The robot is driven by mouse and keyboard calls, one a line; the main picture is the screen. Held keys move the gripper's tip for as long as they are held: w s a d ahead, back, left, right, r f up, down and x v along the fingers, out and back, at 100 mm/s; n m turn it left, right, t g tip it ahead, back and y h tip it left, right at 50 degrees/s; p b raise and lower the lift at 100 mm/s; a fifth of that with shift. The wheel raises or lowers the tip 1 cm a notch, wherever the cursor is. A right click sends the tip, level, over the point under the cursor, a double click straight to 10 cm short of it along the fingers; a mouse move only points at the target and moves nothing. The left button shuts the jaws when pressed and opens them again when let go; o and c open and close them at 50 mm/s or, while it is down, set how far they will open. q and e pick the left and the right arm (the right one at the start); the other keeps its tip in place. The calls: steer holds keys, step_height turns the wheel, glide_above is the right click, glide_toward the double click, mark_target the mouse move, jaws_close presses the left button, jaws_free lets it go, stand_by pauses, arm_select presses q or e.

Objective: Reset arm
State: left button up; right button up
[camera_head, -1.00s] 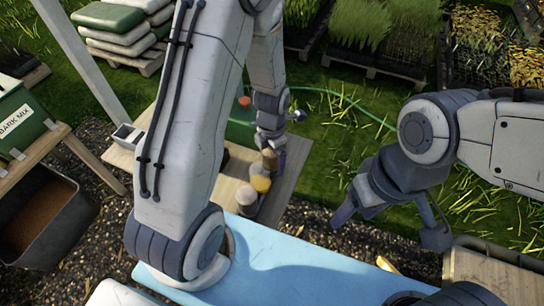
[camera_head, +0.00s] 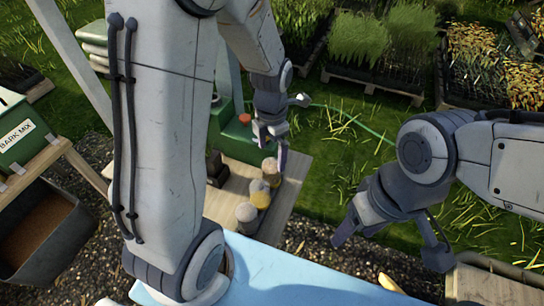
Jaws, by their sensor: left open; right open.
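My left arm comes down from the top left. Its gripper (camera_head: 272,148) hangs over the wooden bench (camera_head: 284,205), above and behind a few small tubs (camera_head: 262,194). It is open, and I see nothing between its fingers. My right arm comes in from the right. Its gripper (camera_head: 390,236) is wide open and empty, pointing down past the right end of the bench, over grass and gravel.
A light blue surface (camera_head: 290,272) lies at the bottom. A green bin labelled bark mix (camera_head: 22,132) stands on a wooden stand at the left, above a dark trough of brown soil (camera_head: 38,235). Crates of plants (camera_head: 380,60) stand on the grass at the back. A wooden crate (camera_head: 490,284) is at the lower right.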

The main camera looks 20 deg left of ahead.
stand_by(0.5)
arm_select(q)
steer(key=s+d+r+n, duration=0.3)
steer(key=s+n, duration=0.3)
steer(key=n, duration=0.6)
steer(key=s+d+r+n, duration=0.3)
steer(key=s+d+n, duration=0.2)
steer(key=n, duration=0.7)
steer(key=s+d+r+n+h, duration=0.1)
steer(key=s+d+r+n, duration=0.2)
steer(key=s+n, duration=0.4)
steer(key=d+n, duration=0.1)
steer(key=n, duration=0.3)
steer(key=shift+d+r+n, duration=0.25)
steer(key=shift+d+n, duration=0.05)
steer(key=shift+n, duration=0.1)
